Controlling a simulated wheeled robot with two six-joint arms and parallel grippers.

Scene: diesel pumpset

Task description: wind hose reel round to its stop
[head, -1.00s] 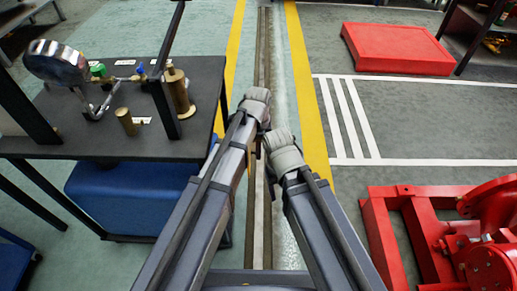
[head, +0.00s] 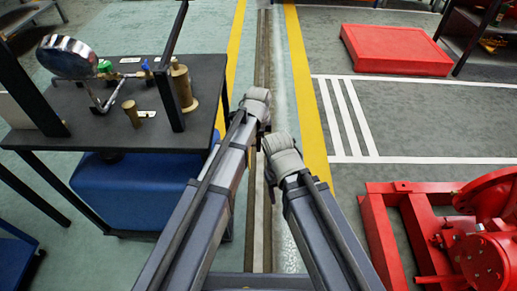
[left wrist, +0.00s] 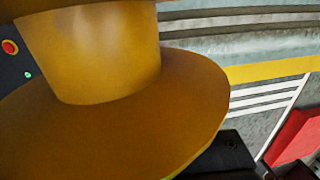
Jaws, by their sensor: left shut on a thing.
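A large orange-brown spool, which I take to be the hose reel (left wrist: 180,125), fills the left of the left wrist view. It has a thick core on a wide round flange. I cannot make out the reel in the head view. A dark part of my left gripper (left wrist: 230,155) shows at the lower edge of the wrist view, close by the flange. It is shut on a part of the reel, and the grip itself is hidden. In the head view both my arms reach forward over the floor, but the fingers of my right gripper do not show.
A dark table (head: 100,128) at left bears a round gauge (head: 67,57), valves and brass fittings. A blue box (head: 130,195) sits beneath it. A red pumpset (head: 485,235) is at lower right, a red platform (head: 396,49) at the back right. Striped floor between is open.

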